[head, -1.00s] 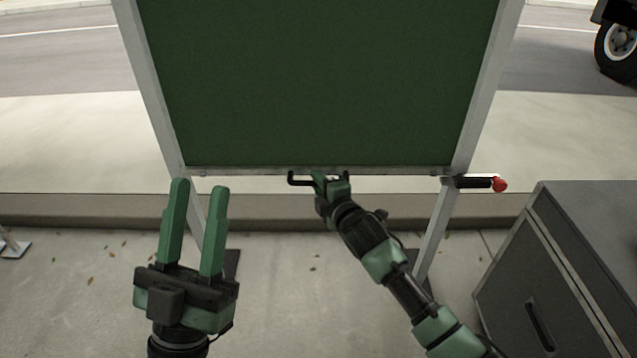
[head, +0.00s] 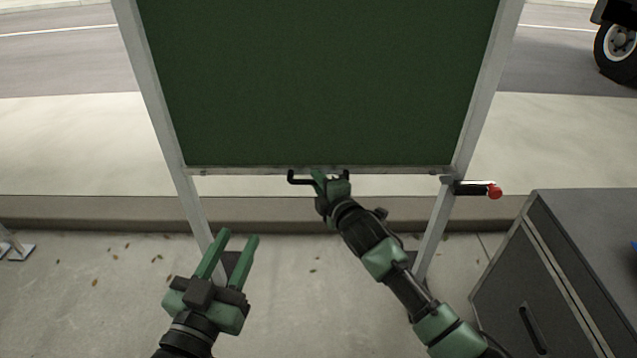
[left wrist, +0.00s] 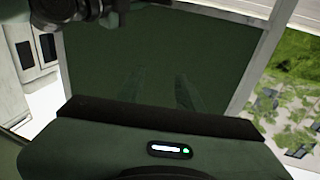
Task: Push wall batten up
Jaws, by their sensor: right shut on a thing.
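The wall batten is a green panel (head: 320,80) in a pale metal frame, upright in front of me in the head view. A black handle (head: 299,179) sits at the middle of its bottom rail. My right gripper (head: 330,178) is shut on this handle, partly hiding it. My left gripper (head: 238,236) is open and empty, low in front of the frame's left leg and apart from the panel. The left wrist view shows the panel (left wrist: 150,75) beyond the gripper's body; the fingers there are hard to make out.
A black lever with a red knob (head: 494,191) sticks out from the frame's right leg. A dark grey cabinet (head: 590,220) stands at the right. A truck wheel (head: 620,42) shows at the upper right.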

